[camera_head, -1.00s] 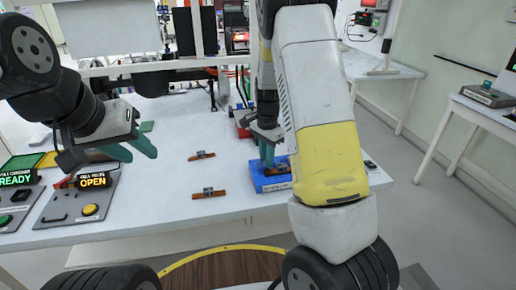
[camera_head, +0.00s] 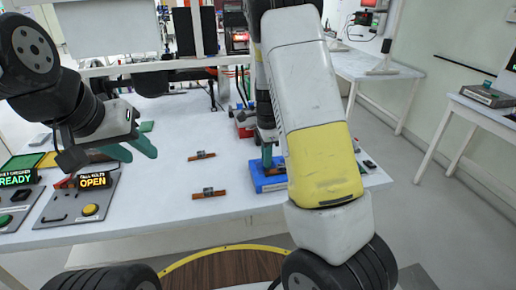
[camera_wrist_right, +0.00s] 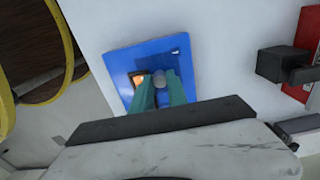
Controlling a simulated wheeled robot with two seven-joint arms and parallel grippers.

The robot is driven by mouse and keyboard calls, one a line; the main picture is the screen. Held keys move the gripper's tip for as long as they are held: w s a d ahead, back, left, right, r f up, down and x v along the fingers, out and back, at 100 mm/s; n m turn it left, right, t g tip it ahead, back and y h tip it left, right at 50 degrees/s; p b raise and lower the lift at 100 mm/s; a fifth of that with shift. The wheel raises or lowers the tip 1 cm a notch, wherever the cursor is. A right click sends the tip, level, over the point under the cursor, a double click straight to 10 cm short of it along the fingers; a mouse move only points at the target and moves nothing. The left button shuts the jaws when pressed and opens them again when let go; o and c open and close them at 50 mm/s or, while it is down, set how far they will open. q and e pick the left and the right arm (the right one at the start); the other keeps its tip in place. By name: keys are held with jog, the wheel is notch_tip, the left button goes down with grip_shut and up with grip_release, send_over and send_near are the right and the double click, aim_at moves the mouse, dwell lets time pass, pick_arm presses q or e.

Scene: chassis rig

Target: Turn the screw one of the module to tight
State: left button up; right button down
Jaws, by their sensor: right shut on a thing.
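A blue block-like fixture (camera_head: 266,184) lies near the table's right front edge, partly hidden by my right arm. In the right wrist view the blue fixture (camera_wrist_right: 122,62) holds an orange-brown piece (camera_wrist_right: 138,77), mostly covered by a finger. My right gripper (camera_wrist_right: 160,84) points at it, its teal fingers closed on either side of a grey round screw head (camera_wrist_right: 158,77). The thread and the tightness of the screw cannot be seen. My right gripper (camera_head: 267,156) also shows above the fixture in the head view. My left gripper (camera_head: 138,156) is open and empty over the table's left.
Two orange-brown strips with dark middles, one farther back (camera_head: 202,156) and one nearer (camera_head: 209,193), lie left of the fixture. Control boxes reading READY (camera_head: 16,200) and OPEN (camera_head: 82,200) stand at the left. A red box (camera_head: 243,128) is behind the fixture.

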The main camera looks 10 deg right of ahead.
jog(key=c, duration=1.3)
grip_release()
jog(key=shift+r, duration=0.1)
notch_tip(320, 180, up, 8)
jog(key=shift+f, duration=0.25)
jog(key=shift+r, duration=0.1)
